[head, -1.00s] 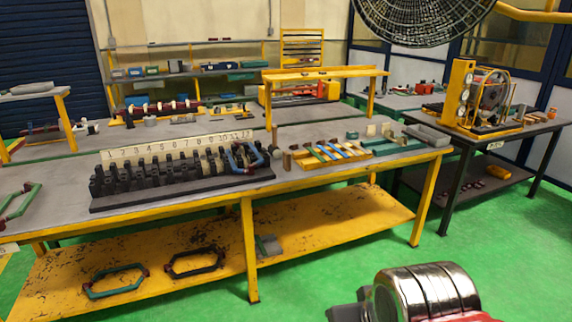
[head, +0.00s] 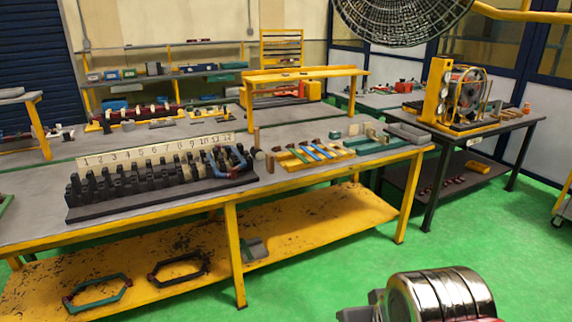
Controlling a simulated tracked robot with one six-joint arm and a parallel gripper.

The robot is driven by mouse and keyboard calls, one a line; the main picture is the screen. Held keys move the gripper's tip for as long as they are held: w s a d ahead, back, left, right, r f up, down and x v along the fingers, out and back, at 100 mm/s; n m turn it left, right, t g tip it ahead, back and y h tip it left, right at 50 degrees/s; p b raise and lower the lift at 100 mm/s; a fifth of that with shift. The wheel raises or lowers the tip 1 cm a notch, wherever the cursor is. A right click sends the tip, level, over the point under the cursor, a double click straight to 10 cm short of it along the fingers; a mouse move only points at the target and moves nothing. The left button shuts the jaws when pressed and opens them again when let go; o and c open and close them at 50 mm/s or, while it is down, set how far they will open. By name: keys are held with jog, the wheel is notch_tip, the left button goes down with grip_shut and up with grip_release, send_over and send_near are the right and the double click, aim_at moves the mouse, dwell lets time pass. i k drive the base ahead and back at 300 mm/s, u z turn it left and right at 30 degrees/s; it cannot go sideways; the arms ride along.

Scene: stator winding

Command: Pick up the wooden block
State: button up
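A small brown upright block (head: 270,163), which looks like wood, stands on the workbench between the numbered black slotted rack and the tool tray. Another slim brown upright piece (head: 257,137) stands just behind it; I cannot tell from here which is the wooden block. A shiny chrome part of my arm (head: 440,297) shows at the bottom right, in front of the bench and well apart from both pieces. My gripper's fingers are not seen.
The numbered black rack (head: 150,185) fills the bench's left side. A tray of colored-handled tools (head: 312,153) lies right of the block. A dark table (head: 480,130) bears a machine.

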aim_at(270, 166)
jog(key=z, duration=0.65)
jog(key=i, duration=2.6)
jog(key=u, duration=1.85)
